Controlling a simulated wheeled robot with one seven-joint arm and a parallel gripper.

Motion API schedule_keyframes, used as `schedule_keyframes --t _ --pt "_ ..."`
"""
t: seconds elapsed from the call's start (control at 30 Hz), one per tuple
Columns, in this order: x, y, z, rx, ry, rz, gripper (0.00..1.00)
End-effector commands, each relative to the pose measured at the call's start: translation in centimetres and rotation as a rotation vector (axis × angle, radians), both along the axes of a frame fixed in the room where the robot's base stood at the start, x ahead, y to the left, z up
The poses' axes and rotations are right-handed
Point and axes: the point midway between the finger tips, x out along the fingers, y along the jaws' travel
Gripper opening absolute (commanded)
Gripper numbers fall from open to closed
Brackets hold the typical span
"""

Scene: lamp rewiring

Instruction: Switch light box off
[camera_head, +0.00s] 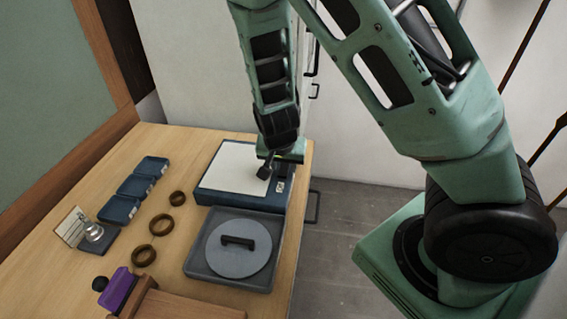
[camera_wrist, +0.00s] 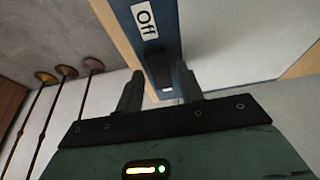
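The light box (camera_head: 213,187) is a blue case with a pale, flat top panel (camera_head: 238,165) at the table's far right. In the wrist view its blue edge strip (camera_wrist: 177,40) carries a white "Off" label (camera_wrist: 145,18) and a dark switch (camera_wrist: 158,70). My gripper (camera_wrist: 158,90) is open and empty, with its two dark fingers apart. The switch shows between the fingers, near the tips; I cannot tell whether they touch it. In the head view my gripper (camera_head: 266,170) hangs over the box's right side, partly hiding the switch area.
A grey tray (camera_head: 197,262) with a round handled disc (camera_head: 240,258) lies in front of the box. Left of it are brown rings (camera_head: 161,225), blue trays (camera_head: 136,186), a bulb on a stand (camera_head: 94,233) and a purple piece (camera_head: 119,290). Open floor lies right of the table.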

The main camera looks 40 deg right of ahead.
Motion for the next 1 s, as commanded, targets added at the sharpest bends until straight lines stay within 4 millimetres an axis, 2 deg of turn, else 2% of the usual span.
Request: schedule_keyframes --t 0.3,0.47,1.0 --pt "0.0 0.0 0.1 0.001 0.001 0.0 0.44" --pt "-0.2 0.4 1.2 0.0 0.0 0.002 0.44" --pt "-2.5 2.8 10.1 0.001 -0.001 0.005 0.44"
